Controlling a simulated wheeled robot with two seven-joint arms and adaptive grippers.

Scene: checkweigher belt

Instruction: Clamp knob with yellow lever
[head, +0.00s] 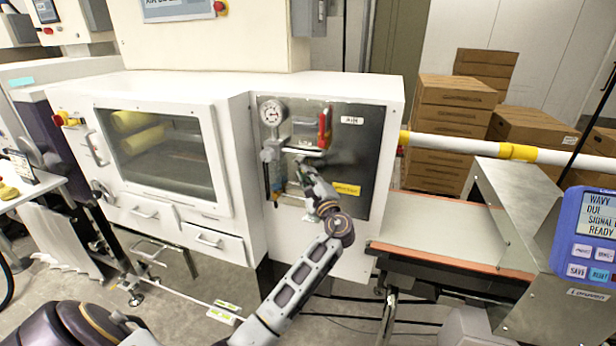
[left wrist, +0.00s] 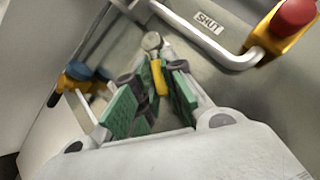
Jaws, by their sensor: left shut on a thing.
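The clamp knob shows in the left wrist view as a round metal head (left wrist: 152,42) with a short yellow lever (left wrist: 160,78) on the dark panel. My left gripper (left wrist: 154,98) has its green-padded fingers on both sides of the yellow lever and is shut on it. The lever's lower end lies between the pads, where contact is partly hidden. In the head view my left gripper (head: 306,176) reaches the dark panel (head: 366,140) and hides the knob. My right gripper is in neither view.
A gauge (head: 272,111) and a red lever (head: 324,128) are on the panel. A conveyor belt (head: 450,230) runs to the right.

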